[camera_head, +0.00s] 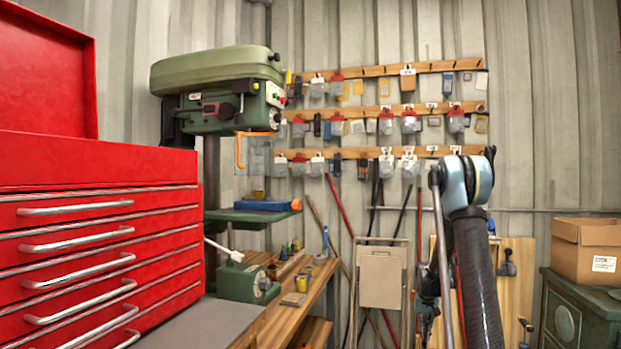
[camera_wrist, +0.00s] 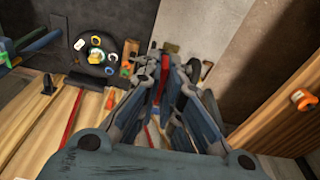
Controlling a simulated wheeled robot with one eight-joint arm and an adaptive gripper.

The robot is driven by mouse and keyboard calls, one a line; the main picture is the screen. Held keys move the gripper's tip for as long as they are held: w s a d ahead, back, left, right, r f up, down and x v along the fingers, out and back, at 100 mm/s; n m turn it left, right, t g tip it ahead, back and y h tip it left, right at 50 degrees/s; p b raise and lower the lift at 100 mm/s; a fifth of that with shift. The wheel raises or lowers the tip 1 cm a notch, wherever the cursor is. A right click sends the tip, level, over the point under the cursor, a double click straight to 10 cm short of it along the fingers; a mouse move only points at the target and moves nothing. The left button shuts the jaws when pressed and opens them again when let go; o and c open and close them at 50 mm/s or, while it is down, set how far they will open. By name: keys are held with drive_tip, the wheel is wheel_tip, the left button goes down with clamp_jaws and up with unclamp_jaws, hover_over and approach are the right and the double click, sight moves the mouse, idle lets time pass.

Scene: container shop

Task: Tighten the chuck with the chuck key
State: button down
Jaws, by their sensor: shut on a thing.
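The green drill press (camera_head: 218,92) stands at the back left in the head view. Its clear guard with an orange edge (camera_head: 239,150) hangs below the head; I cannot make out the chuck behind it. My gripper (camera_wrist: 168,62) shows in the wrist view with its fingers close together on a small dark piece (camera_wrist: 171,47) at the tips. This may be the chuck key, but the fingers hide most of it. In the head view my arm is on the right, away from the drill press, and my gripper is largely hidden behind it.
A red tool chest (camera_head: 100,235) fills the left. A wooden workbench (camera_head: 322,285) carries a green vise (camera_head: 247,284) and small items. A folded step stool (camera_head: 381,278) and long rods lean at the back wall. A cardboard box (camera_head: 588,250) sits on a green cabinet at right.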

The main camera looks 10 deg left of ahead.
drive_tip(key=shift+a+r, duration=0.25)
drive_tip(key=shift+a, duration=0.25)
drive_tip(key=s+a+r+n+t+y, duration=0.15)
drive_tip(key=a+r+n+y, duration=0.4)
drive_tip(key=a+r, duration=0.95)
drive_tip(key=s+a+r+n+t+y, duration=0.15)
drive_tip(key=a+r+n+y, duration=0.4)
drive_tip(key=a+r, duration=1)
drive_tip(key=s+a+r+n+g+y, duration=0.1)
drive_tip(key=s+a+r+n+y, duration=0.2)
drive_tip(key=r, duration=1)
drive_tip(key=s+a+r+n+g+y, duration=0.1)
drive_tip(key=s+a+r+y, duration=0.35)
drive_tip(key=r, duration=0.95)
drive_tip(key=s+a+r+n+g+y, duration=0.15)
drive_tip(key=s+r, duration=0.45)
drive_tip(key=r, duration=0.7)
drive_tip(key=a, duration=0.7)
drive_tip(key=shift+w+a+n+h, duration=0.25)
drive_tip(key=shift+w+n+h, duration=0.05)
drive_tip(key=shift+w+n, duration=0.05)
drive_tip(key=shift+a+t, duration=0.25)
drive_tip(key=shift+a, duration=0.7)
drive_tip(key=shift+m+t, duration=0.3)
drive_tip(key=shift+m, duration=1.4)
